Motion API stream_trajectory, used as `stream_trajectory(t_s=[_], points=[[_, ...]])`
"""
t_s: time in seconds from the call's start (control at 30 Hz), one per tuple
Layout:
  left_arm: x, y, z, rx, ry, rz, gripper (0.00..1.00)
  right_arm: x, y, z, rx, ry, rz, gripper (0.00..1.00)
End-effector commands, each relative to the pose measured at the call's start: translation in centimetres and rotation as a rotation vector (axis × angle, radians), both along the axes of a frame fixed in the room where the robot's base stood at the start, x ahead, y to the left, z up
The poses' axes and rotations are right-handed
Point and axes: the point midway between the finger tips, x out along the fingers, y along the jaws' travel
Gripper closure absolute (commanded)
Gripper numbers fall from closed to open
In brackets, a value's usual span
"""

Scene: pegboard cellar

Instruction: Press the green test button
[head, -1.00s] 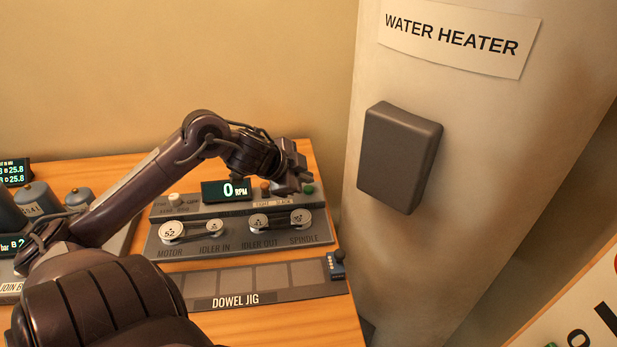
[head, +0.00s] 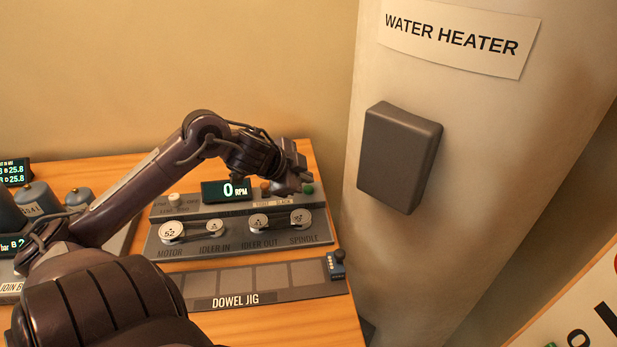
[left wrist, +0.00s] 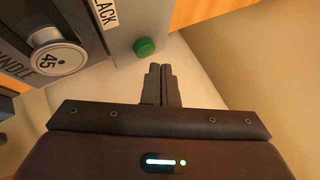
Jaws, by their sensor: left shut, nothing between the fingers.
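The green test button (head: 307,189) sits at the right end of the grey panel's raised back strip. In the left wrist view the green button (left wrist: 144,47) is a round cap beside a label ending in "LACK". My left gripper (head: 301,185) is shut and empty, its fingers just left of the button in the head view. In the left wrist view its closed fingertips (left wrist: 160,68) point toward the button, with a small gap in the picture; I cannot tell the depth between them. My right gripper is not in view.
The panel (head: 240,233) carries a "0 RPM" display (head: 227,190) and several round pulleys. A dowel jig (head: 255,281) lies in front of it. The water heater (head: 385,250) with a dark box (head: 400,155) stands close on the right.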

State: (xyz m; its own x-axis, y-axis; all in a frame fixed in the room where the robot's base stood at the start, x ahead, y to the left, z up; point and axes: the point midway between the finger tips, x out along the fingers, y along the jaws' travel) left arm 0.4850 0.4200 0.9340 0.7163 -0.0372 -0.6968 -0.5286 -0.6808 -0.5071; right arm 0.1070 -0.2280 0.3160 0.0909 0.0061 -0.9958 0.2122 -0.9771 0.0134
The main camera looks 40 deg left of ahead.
Motion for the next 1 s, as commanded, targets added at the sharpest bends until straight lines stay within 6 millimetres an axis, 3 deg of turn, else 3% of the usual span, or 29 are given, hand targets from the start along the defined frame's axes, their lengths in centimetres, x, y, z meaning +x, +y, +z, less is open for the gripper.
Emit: stream_trajectory(t_s=[1.0], points=[[0.0,0.0,-1.2,-0.001,0.0,0.001,1.0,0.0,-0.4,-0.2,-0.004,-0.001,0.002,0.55]])
